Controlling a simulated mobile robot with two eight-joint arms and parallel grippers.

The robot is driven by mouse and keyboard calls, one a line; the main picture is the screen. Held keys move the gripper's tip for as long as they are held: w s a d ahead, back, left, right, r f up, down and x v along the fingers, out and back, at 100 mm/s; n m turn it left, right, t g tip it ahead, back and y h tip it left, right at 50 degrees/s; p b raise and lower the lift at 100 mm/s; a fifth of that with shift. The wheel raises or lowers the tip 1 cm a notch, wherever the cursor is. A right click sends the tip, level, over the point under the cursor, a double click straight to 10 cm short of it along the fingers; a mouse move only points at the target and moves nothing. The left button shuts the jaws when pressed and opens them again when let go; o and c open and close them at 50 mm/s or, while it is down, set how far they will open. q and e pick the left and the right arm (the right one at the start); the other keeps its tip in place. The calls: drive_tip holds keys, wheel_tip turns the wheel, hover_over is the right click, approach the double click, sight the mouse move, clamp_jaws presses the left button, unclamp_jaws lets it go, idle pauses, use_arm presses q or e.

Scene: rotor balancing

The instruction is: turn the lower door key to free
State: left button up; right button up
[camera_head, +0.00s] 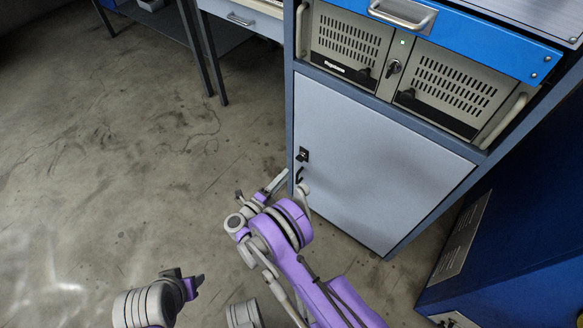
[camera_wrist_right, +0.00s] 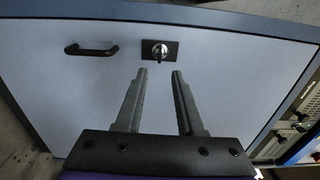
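The lower door (camera_head: 370,160) is a light grey panel on the blue-grey cabinet, and it is shut. Its key (camera_head: 302,155) sits on a small black plate near the door's left edge; in the right wrist view the key (camera_wrist_right: 158,50) shows as a silver lock with a dark key part pointing down in the picture. My right gripper (camera_head: 293,181) is just in front of the door, below the key in the head view. In the right wrist view its two grey fingers (camera_wrist_right: 157,74) are apart and empty, short of the key. My left gripper (camera_head: 190,284) is low at left; its fingers are unclear.
A black door handle (camera_wrist_right: 91,48) is beside the key, and my right gripper is close to it. Above the door is a grey unit with vents (camera_head: 345,42) and another key switch (camera_head: 394,68). A blue cabinet (camera_head: 520,230) stands at right. The floor at left is clear.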

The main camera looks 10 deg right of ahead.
drive_tip(key=shift+v, duration=1.55)
drive_tip(key=shift+d, duration=0.1)
